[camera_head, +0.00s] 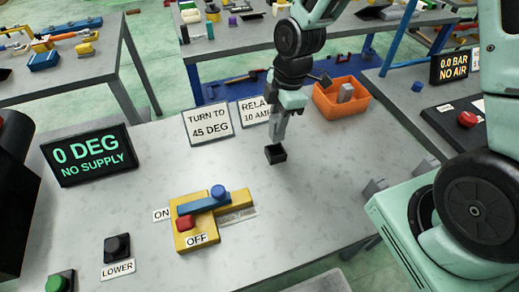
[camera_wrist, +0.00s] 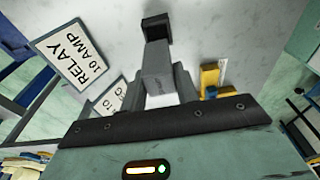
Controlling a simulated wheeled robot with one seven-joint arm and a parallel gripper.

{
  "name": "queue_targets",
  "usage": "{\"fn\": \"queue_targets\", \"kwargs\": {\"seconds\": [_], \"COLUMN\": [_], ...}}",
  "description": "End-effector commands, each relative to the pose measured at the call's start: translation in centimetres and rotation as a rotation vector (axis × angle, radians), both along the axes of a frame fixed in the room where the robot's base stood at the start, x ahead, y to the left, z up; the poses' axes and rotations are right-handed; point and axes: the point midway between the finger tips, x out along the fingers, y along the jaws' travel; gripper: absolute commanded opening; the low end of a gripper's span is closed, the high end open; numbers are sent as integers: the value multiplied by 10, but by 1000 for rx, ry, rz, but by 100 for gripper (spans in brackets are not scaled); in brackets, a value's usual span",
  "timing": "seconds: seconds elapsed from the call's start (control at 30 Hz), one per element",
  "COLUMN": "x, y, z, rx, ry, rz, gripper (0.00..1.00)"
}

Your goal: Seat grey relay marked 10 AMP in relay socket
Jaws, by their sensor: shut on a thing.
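My gripper (camera_head: 279,122) points down over the grey table and is shut on a grey relay. The relay (camera_wrist: 158,72) is a light grey block between the two fingers in the wrist view; its marking is too blurred to read. The small black relay socket (camera_head: 275,154) stands on the table just below my gripper. In the wrist view the socket (camera_wrist: 156,24) lies beyond the relay's far end, which overlaps its near edge in the picture. In the head view the relay appears above the socket; I cannot tell whether they touch.
An orange bin (camera_head: 341,110) with another grey block (camera_head: 345,92) stands to the right behind. A "RELAY 10 AMP" card (camera_head: 254,112) and a "TURN TO 45 DEG" card (camera_head: 207,123) stand behind my gripper. A yellow fixture with a blue lever (camera_head: 204,203) sits front left.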

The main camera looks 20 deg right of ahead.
Motion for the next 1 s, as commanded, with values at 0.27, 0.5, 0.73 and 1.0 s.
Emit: {"fn": "queue_targets", "kwargs": {"seconds": [0.27,0.5,0.73,1.0], "x": [-1,-1,-1,-1], "y": [1,1,1,1], "z": [-37,-64,-80,-82], "rx": [0,-1,-1,0], "ry": [3,4,1,0], "rz": [2,3,2,2], "gripper": [7,7,7,7]}}
